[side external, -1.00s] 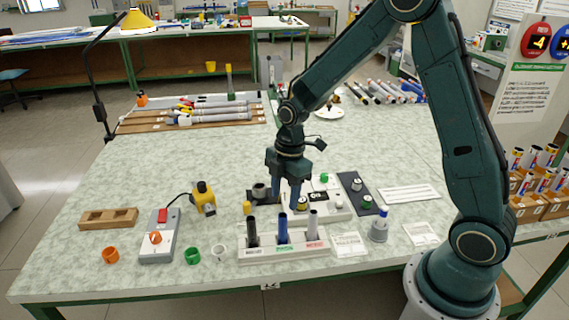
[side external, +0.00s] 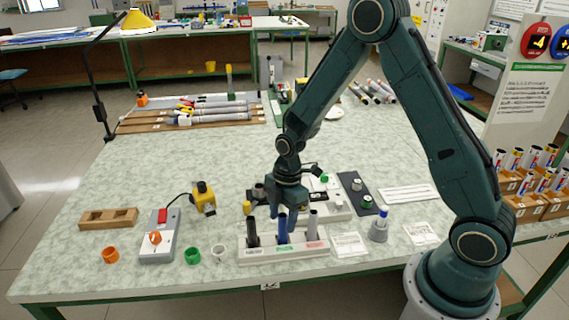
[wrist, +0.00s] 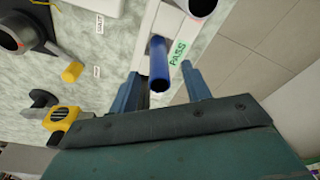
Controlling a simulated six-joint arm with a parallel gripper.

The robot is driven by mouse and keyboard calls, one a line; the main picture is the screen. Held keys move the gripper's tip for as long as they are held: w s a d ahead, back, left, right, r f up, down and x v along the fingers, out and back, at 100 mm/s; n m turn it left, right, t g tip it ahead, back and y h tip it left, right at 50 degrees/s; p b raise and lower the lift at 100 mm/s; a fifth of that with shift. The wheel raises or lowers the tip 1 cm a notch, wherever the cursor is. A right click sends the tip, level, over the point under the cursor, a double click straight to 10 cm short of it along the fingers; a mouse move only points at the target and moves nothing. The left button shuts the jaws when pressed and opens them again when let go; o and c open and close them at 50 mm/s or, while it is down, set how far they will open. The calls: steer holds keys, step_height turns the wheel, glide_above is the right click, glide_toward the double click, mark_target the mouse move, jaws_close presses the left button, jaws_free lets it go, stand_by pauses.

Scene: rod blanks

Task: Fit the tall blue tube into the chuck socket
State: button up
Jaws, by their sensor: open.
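The tall blue tube (side external: 283,229) stands upright in the middle slot of a white rack (side external: 262,252), between a black tube (side external: 252,233) and a grey tube (side external: 313,227). In the wrist view the blue tube (wrist: 159,68) shows beside a green PASS label. My gripper (side external: 284,212) is open above the rack. In the wrist view its two fingers (wrist: 160,90) lie on either side of the tube's upper end, apart from it in the picture. A dark round fitting on a block (side external: 259,191), behind and left of the rack, may be the chuck socket; I cannot tell for sure.
A grey box with an orange knob (side external: 158,240) and a yellow device (side external: 203,197) stand left of the rack. Orange (side external: 111,255) and green (side external: 192,255) rings lie at the front. A blue-topped grey piece (side external: 380,226) stands right. The left table area is mostly clear.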

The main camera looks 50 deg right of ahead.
steer(key=shift+a+f, duration=0.1)
steer(key=shift+f, duration=0.95)
jaws_close()
steer(key=shift+r, duration=0.15)
step_height(320, 180, up, 20)
stand_by(0.5)
stand_by(0.5)
